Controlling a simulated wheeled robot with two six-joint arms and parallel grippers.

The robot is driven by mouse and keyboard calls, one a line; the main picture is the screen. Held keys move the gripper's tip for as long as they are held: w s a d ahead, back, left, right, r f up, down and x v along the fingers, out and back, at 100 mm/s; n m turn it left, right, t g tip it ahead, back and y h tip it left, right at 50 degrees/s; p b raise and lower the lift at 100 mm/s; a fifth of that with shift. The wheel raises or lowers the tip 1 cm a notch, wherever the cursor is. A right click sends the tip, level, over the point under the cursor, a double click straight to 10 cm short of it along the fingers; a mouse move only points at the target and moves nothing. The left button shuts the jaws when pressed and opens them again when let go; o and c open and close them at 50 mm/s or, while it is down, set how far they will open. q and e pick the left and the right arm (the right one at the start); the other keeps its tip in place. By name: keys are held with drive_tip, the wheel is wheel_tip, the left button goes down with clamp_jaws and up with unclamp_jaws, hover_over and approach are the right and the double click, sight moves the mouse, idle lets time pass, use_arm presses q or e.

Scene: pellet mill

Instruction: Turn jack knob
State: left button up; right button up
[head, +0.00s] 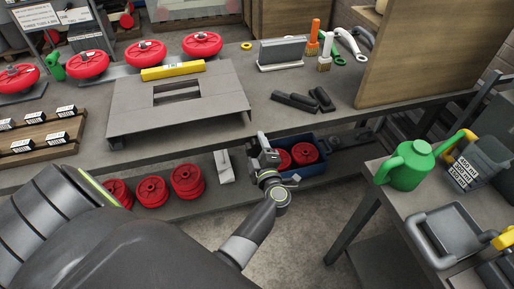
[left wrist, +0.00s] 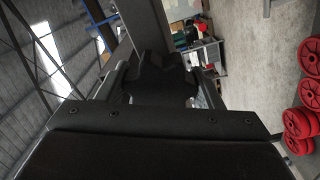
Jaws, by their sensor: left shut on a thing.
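My left gripper (head: 264,152) is in front of the bench's front edge, near the middle of the head view. In the left wrist view, a dark lobed knob (left wrist: 160,72) sits between the two fingers of the left gripper (left wrist: 160,88), and the gripper is shut on it. A dark bar runs up behind the knob. In the head view the knob cannot be made out, as the gripper and wrist cover that spot. My right gripper is not in view.
The bench carries a grey slotted plate stand (head: 125,103), a yellow bar (head: 173,70) and red wheels (head: 87,63). Below, a blue bin (head: 318,168) with red wheels stands close to the gripper. A green watering can (head: 407,165) stands on the right table.

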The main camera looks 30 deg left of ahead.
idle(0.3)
use_arm(q)
drive_tip(key=o, duration=1)
drive_tip(key=shift+c, duration=0.2)
drive_tip(key=shift+d, duration=0.15)
